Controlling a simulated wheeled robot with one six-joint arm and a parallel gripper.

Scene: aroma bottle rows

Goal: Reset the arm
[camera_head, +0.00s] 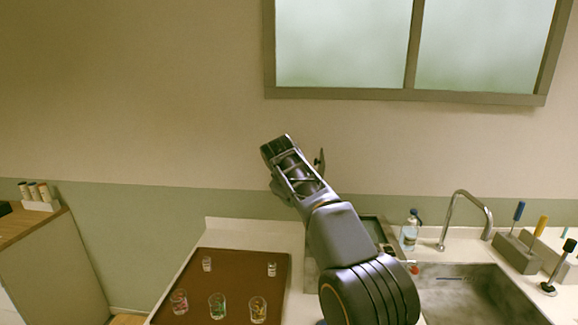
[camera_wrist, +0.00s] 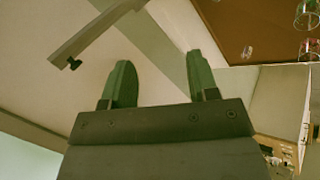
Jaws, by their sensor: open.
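My arm is raised above the counter in the head view, with my gripper (camera_head: 298,160) high in front of the wall and clear of everything. In the wrist view the two fingers of my gripper (camera_wrist: 160,82) stand apart with nothing between them. A brown tray (camera_head: 238,278) lies on the counter to the left of my arm. Several small glass bottles stand on it: two at the back, one of them the back left bottle (camera_head: 207,264), and three with coloured contents at the front, one of them the middle front bottle (camera_head: 217,306).
A sink (camera_head: 465,290) with a curved faucet (camera_head: 466,205) is at the right. A clear bottle (camera_head: 410,230) stands behind it, and a grey holder (camera_head: 516,252) with coloured-handled tools is beyond. A dark tray or rack is partly hidden behind my arm. A wooden cabinet (camera_head: 45,265) stands at far left.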

